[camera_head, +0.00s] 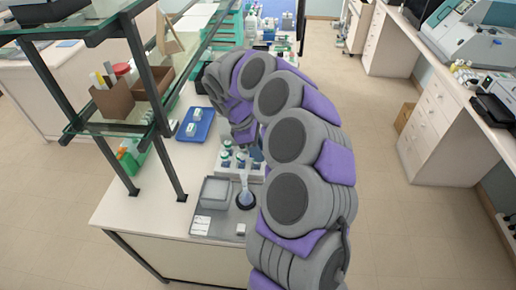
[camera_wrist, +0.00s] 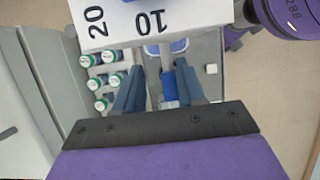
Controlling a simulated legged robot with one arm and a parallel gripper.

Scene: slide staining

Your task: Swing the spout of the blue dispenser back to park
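My gripper (camera_wrist: 158,72) points down over the bench in the wrist view, its two blue-grey fingers spread apart. A grey part with a bright blue band (camera_wrist: 174,82), which looks like part of the blue dispenser, shows between them, closer to the right finger. I cannot tell whether they touch. The spout's direction is not clear.
Several green-capped bottles (camera_wrist: 99,83) stand in the rack. A grey tray (camera_head: 207,225) with a clear container (camera_head: 215,190) and a flask-like vessel (camera_head: 246,190) lies in front. A blue tray (camera_head: 196,124) is to the left, near the shelf posts (camera_head: 165,160).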

